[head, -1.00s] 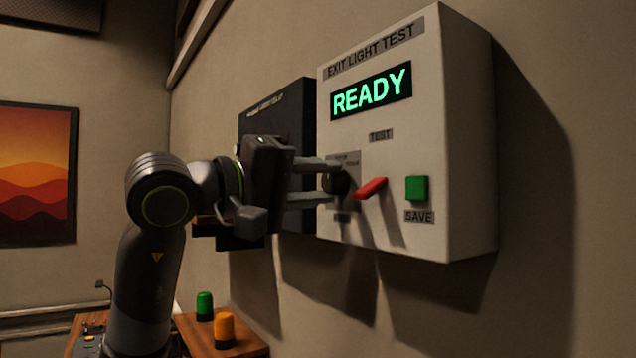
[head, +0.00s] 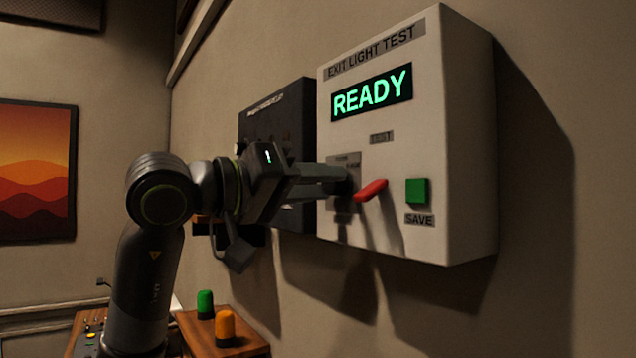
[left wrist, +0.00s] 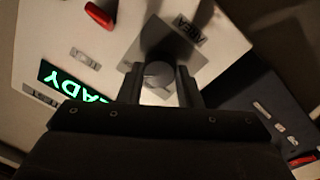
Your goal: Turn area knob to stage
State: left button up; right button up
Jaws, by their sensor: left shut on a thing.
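A white wall box labelled EXIT LIGHT TEST (head: 455,130) carries the area knob on a grey plate (head: 354,163). In the head view my left gripper (head: 342,185) reaches the plate from the left, and its fingers cover most of the knob. In the left wrist view the round grey knob (left wrist: 158,74) sits between the two fingers, beside the AREA label (left wrist: 190,28). The left gripper is shut on the knob. The knob's pointer and the position words are too small or hidden to read. My right gripper is not in view.
A red lever (head: 371,190) is close to the right of the fingertips, with a green SAVE button (head: 417,190) beyond it. The display (head: 371,92) reads READY. A dark panel (head: 300,120) is behind the gripper. Green (head: 205,304) and orange (head: 226,328) items stand below.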

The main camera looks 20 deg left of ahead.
pick_arm(q)
jog(key=shift+f, duration=0.1)
jog(key=o, duration=1)
jog(key=shift+s+a+b, duration=0.3)
jog(key=b+v, duration=0.7)
jog(key=v, duration=0.9)
jog(key=shift+s+a, duration=0.1)
jog(key=shift+s, duration=0.2)
